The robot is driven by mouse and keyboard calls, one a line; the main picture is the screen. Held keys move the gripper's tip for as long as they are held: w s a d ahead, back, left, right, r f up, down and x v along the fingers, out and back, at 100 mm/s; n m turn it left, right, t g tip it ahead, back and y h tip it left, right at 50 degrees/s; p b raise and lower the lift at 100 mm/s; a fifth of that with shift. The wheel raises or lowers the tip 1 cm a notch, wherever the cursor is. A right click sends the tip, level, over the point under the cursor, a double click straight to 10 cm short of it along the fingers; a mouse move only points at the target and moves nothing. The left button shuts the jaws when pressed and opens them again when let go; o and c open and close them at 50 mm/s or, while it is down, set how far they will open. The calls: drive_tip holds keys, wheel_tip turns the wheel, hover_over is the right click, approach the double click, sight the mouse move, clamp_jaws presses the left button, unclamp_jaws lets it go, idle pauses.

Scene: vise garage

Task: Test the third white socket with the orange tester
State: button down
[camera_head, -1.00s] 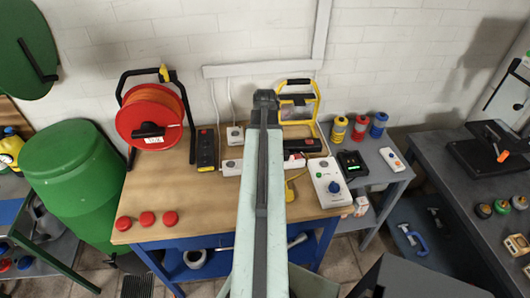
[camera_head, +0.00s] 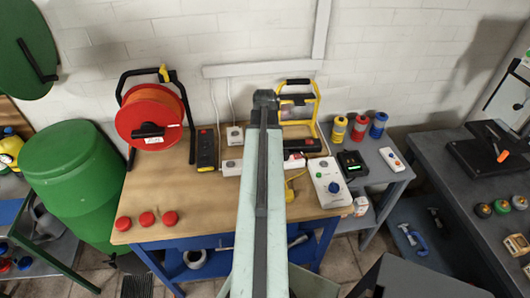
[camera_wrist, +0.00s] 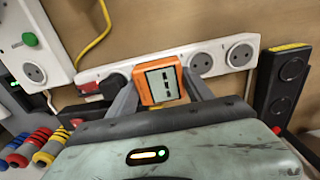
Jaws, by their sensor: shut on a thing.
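My gripper (camera_wrist: 160,92) is shut on the orange tester (camera_wrist: 143,90), one finger on each side. The tester has a pale face with dark marks. In the wrist view it overlaps the long white socket strip (camera_wrist: 222,71). In the head view my arm hides the gripper, the tester and the middle of the strip (camera_head: 231,167).
A white box with a knob (camera_head: 328,182) stands right of the strip. A black socket strip (camera_head: 206,149) lies to the left. A yellow-framed lamp (camera_head: 318,105) stands behind. Red caps (camera_head: 146,219) lie at the bench's front left. The left middle of the bench is clear.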

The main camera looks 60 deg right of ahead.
drive_tip(key=shift+f+b, duration=0.6)
drive_tip(key=shift+c, duration=1.6)
unclamp_jaws()
wheel_tip(320, 180, up, 8)
drive_tip(key=p, duration=0.8)
drive_tip(key=shift+f, duration=0.1)
